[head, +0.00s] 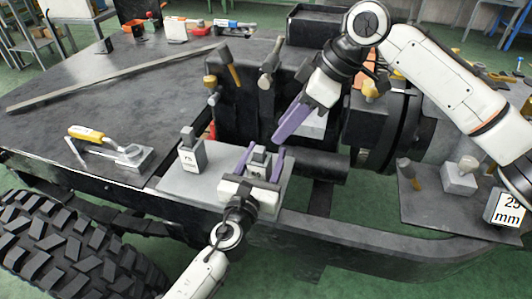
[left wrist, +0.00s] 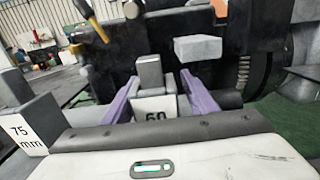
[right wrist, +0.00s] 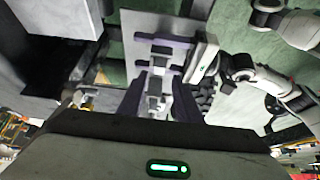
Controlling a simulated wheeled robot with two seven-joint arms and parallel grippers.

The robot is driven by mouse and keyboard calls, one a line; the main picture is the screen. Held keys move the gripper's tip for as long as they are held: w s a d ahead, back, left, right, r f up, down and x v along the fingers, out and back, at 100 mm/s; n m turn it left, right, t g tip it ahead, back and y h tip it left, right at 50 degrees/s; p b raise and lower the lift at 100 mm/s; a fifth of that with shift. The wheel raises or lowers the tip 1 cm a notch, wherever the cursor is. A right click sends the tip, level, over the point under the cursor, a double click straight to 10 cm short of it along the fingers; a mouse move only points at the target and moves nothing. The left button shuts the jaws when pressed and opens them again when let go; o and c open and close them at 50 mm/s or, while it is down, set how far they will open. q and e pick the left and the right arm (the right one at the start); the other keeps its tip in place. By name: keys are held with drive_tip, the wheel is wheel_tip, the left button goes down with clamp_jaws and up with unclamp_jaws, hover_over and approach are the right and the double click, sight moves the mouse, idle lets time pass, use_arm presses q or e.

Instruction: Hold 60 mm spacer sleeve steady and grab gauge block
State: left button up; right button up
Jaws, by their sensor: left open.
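The white 60 mm spacer sleeve (left wrist: 155,106) stands upright on a grey plate (head: 222,172), with a dark grey gauge block (left wrist: 150,72) rising out of its top. In the head view the gauge block (head: 260,158) shows between the purple fingers of my left gripper (head: 263,164). Those fingers lie on either side of the sleeve, open, with gaps visible in the left wrist view. My right gripper (head: 290,122) is higher and to the right, pointing down-left. Its purple fingers are apart in the right wrist view (right wrist: 158,100), with nothing held between them.
A 75 mm sleeve with a block (head: 190,152) stands left on the same plate. A pale grey block (head: 313,127) is behind my right fingers. A yellow-handled tool (head: 95,138) lies on the left bench. A 25 mm block (head: 508,208) is at far right.

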use_arm(q)
drive_tip(key=shift+w+d, duration=0.15)
drive_tip(key=shift+w, duration=0.3)
drive_tip(key=shift+c, duration=0.3)
drive_tip(key=c, duration=1)
drive_tip(key=shift+o, duration=0.2)
use_arm(e)
drive_tip(key=shift+o, duration=1.2)
drive_tip(key=t+y, duration=0.3)
drive_tip(key=y, duration=0.5)
approach(264, 151)
drive_tip(key=x, duration=0.8)
drive_tip(key=shift+w+a+f, duration=0.2)
drive_tip(key=shift+w+a, duration=0.05)
drive_tip(key=shift+a, duration=0.05)
